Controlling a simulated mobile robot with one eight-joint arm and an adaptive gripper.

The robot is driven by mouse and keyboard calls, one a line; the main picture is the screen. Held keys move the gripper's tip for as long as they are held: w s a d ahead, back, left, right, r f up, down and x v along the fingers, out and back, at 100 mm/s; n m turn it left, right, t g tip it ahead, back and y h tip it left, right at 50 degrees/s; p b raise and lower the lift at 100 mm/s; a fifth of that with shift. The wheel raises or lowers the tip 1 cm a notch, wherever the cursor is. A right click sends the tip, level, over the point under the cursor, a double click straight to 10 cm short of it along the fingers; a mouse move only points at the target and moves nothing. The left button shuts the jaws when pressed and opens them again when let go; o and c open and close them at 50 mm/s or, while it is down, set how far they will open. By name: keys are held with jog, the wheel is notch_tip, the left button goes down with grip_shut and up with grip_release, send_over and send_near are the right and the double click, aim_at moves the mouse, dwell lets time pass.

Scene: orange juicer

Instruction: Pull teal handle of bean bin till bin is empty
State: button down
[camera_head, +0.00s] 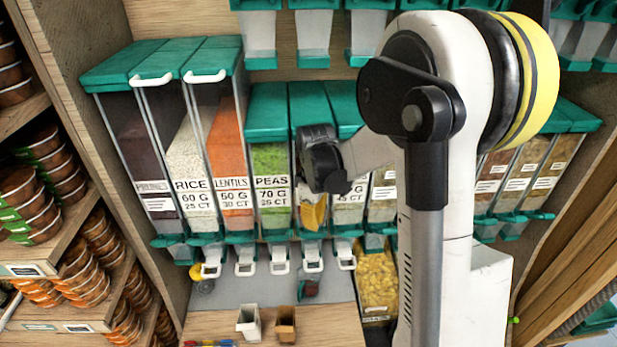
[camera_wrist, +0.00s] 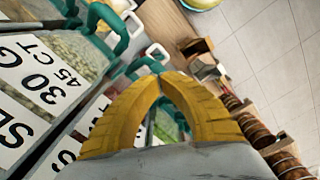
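A row of clear bins with teal lids stands on the shelf in the head view, among them the peas bin (camera_head: 270,165). I can read no bean label, so I cannot tell which is the bean bin. White loop pulls on teal spouts hang below the bins, one below the gripper (camera_head: 312,262). My gripper (camera_head: 313,213) is in front of the bin right of the peas, its yellow fingers pointing down. In the wrist view, the fingertips of my gripper (camera_wrist: 157,78) meet. A teal handle (camera_wrist: 124,32) lies beyond them; whether the tips touch any teal part is unclear.
Two small cups (camera_head: 249,322) stand on the wooden ledge below the bins. A clear container of yellow pieces (camera_head: 377,280) sits lower right of the pulls. Stacked round tins (camera_head: 40,200) fill the left shelves. My arm hides some bins at the right.

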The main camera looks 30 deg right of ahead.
jog(key=shift+f+b, duration=1.1)
jog(key=shift+f, duration=0.2)
jog(key=f+b, duration=0.1)
jog(key=s+f+b, duration=0.1)
jog(key=f+b, duration=0.2)
jog(key=f, duration=0.1)
jog(key=shift+s+a+f+b, duration=0.15)
jog(key=shift+a+f+b, duration=0.1)
jog(key=shift+a+b, duration=0.1)
jog(key=shift+d, duration=0.1)
dwell(0.7)
jog(key=shift+w+d+r+p, duration=0.1)
jog(key=shift+w+r+p, duration=0.1)
jog(key=shift+r+p, duration=0.95)
jog(key=shift+w+d+r+p, duration=0.1)
jog(key=shift+w+r+p, duration=0.35)
jog(key=shift+r, duration=1.15)
jog(key=shift+d+r+p, duration=0.1)
jog(key=shift+r+p, duration=0.95)
jog(key=shift+r, duration=0.3)
jog(key=shift+f, duration=0.1)
